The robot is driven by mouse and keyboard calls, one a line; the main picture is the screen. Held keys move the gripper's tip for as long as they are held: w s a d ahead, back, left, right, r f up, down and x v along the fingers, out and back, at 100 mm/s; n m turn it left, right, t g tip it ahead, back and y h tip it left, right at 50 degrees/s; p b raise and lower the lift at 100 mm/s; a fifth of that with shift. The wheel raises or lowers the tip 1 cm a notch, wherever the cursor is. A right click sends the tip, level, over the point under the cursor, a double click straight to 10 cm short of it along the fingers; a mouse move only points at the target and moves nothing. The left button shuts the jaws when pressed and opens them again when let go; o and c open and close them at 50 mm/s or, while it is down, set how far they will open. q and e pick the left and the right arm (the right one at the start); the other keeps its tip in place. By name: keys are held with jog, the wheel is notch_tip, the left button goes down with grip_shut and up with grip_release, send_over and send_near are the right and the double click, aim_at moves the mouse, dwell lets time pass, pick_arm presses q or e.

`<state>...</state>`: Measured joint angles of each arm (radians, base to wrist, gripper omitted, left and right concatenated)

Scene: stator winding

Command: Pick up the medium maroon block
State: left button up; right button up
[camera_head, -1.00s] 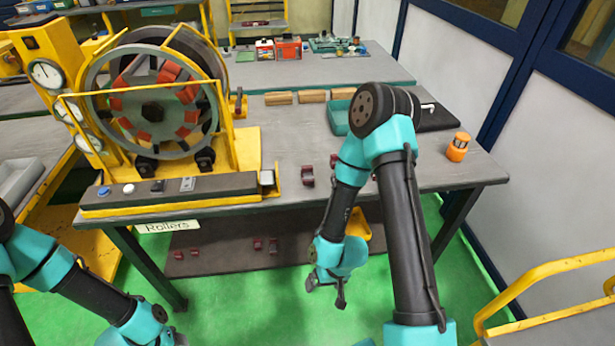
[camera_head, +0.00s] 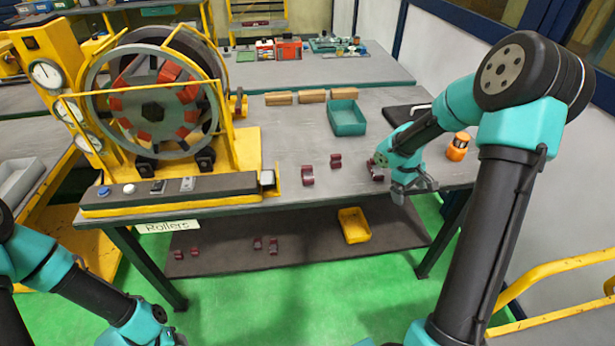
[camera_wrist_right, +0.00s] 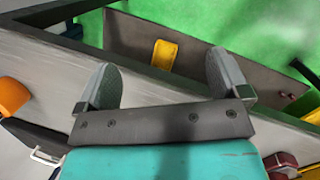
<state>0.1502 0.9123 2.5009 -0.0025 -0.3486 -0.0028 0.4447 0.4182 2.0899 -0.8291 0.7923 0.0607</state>
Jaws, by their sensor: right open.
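Three maroon blocks stand on the grey table: a larger one (camera_head: 307,175) at left, a smaller one (camera_head: 336,161) in the middle, and one (camera_head: 376,171) at right, partly hidden by my right arm. I cannot tell for sure which is the medium one. My right gripper (camera_head: 415,190) is open and empty above the table's front edge, to the right of the blocks. In the right wrist view its fingers (camera_wrist_right: 163,82) are wide apart, and a maroon block (camera_wrist_right: 283,160) shows at the lower right corner. My left gripper (camera_head: 170,338) is at the bottom edge, mostly cut off.
A stator machine (camera_head: 152,110) in a yellow frame stands on the table's left. A teal bin (camera_head: 347,122), wooden blocks (camera_head: 312,96) and an orange-and-black object (camera_head: 458,146) are on the table. A lower shelf (camera_head: 310,246) holds a yellow tray (camera_head: 354,225) and several small maroon pieces.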

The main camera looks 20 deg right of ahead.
jog(key=w+a+r+n+t+y, duration=0.1)
jog(key=w+a+r+n+y, duration=0.2)
jog(key=w+a+r+n, duration=0.3)
jog(key=w+a+r+n+t+y, duration=0.2)
jog(key=w+a+r+n, duration=0.4)
jog(key=w+a+r, duration=0.3)
jog(key=w+a+y, duration=0.1)
jog(key=w+a, duration=0.3)
jog(key=shift+w+a+n+t, duration=0.2)
jog(key=shift+n+t, duration=0.1)
jog(key=shift+n, duration=0.1)
send_over(305, 173)
jog(key=d, duration=0.2)
jog(key=f, duration=1.1)
jog(key=shift+s, duration=0.25)
jog(key=shift+f, duration=0.1)
jog(key=shift+x, duration=2.65)
jog(key=shift+s, duration=0.1)
